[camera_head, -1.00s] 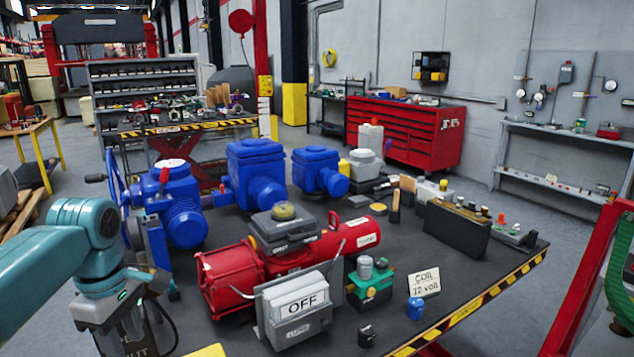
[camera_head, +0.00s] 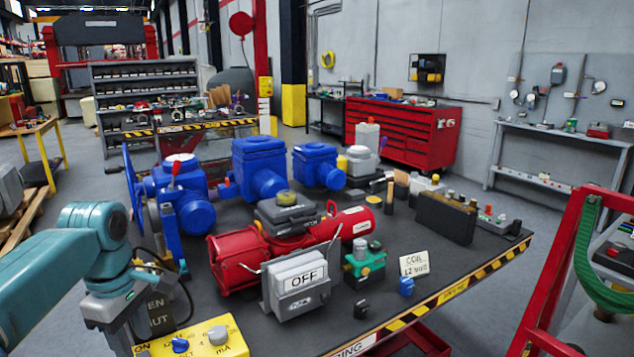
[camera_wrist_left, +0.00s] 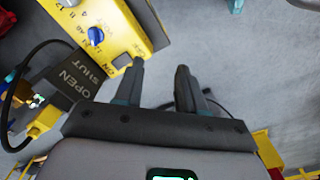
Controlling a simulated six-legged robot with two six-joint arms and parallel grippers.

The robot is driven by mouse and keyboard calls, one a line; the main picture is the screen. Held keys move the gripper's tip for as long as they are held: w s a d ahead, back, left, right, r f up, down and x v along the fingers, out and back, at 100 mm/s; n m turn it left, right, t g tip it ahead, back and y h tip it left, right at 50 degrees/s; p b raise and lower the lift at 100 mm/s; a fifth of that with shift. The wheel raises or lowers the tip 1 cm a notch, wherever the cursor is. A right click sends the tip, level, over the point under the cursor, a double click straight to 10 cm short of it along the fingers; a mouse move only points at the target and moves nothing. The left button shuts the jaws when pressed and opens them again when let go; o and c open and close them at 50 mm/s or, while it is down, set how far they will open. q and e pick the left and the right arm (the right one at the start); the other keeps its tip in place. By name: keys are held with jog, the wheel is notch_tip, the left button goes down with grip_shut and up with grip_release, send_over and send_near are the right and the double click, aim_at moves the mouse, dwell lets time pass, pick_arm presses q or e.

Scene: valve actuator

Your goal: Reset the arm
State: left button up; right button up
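My left arm (camera_head: 95,245), teal with a grey wrist, comes in from the left and bends down beside the table's front left part. In the left wrist view my left gripper (camera_wrist_left: 160,68) has its two dark fingers apart with nothing between them, over grey surface. A yellow meter box (camera_wrist_left: 105,25) with a blue knob is close by the left finger; I cannot tell if they touch. The box also shows in the head view (camera_head: 205,340). A dark OPEN/SHUT block (camera_wrist_left: 72,82) lies left of the gripper. My right arm and gripper are not in view.
The dark table (camera_head: 395,300) holds a red actuator (camera_head: 240,260), a grey OFF box (camera_head: 297,287), blue valve actuators (camera_head: 260,165) and a green-and-grey part (camera_head: 363,265). Cables run near my left wrist. A red frame (camera_head: 560,265) stands at the right.

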pick_arm(q)
jog(key=d+f+m+h, duration=0.1)
jog(key=d+f+m, duration=0.35)
jog(key=f, duration=0.95)
jog(key=d+f+m+h, duration=0.25)
jog(key=d+f, duration=0.35)
jog(key=f, duration=0.7)
jog(key=s+d+f+m, duration=0.3)
jog(key=s+f, duration=0.4)
jog(key=s, duration=0.3)
jog(key=s+d+f+m, duration=0.4)
jog(key=s+f, duration=0.3)
jog(key=s, duration=0.4)
jog(key=shift+s+d+f, duration=0.3)
jog(key=shift+d, duration=0.05)
